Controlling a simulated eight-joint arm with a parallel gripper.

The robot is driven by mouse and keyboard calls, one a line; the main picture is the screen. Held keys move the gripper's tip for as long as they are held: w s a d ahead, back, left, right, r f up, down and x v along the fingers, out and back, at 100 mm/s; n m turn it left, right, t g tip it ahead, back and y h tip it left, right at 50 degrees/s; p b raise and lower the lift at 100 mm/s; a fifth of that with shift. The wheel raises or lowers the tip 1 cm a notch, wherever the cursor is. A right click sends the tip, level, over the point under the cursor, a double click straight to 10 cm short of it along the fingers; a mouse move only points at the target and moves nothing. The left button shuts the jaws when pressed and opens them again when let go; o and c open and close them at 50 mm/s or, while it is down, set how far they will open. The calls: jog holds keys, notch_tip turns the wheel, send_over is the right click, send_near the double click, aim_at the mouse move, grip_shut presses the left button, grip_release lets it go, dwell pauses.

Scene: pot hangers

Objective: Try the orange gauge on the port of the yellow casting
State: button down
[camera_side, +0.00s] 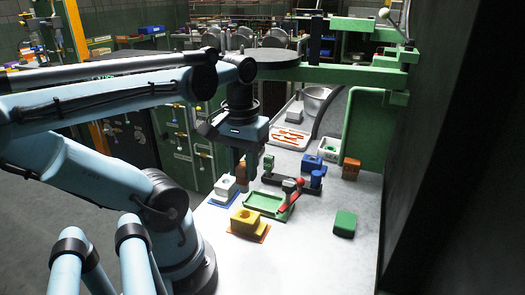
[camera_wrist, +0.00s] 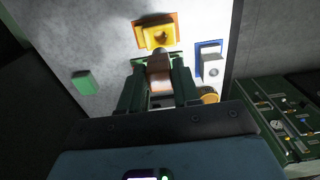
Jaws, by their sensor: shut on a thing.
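The yellow casting (camera_side: 246,221) sits on an orange mat near the front of the white table. It also shows at the top of the wrist view (camera_wrist: 158,36), with a darker round spot that looks like its port. My gripper (camera_side: 241,165) points down above the table, behind the yellow casting in the side view. In the wrist view its fingers (camera_wrist: 158,85) are shut on an orange-brown piece, the orange gauge (camera_wrist: 159,70). The gauge is held apart from the casting; its lower end is partly hidden.
A white casting (camera_side: 225,186) stands on a blue mat at left. A green block (camera_side: 345,222) is at right. A blue casting (camera_side: 312,163) stands farther back. The front right table is clear.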

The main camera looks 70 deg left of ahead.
aim_at(244, 188)
jog(key=shift+f, duration=0.1)
dwell(0.3)
jog(key=shift+f, duration=2.85)
jog(key=shift+f, duration=1.75)
dwell(1.2)
jog(key=shift+r, duration=3.5)
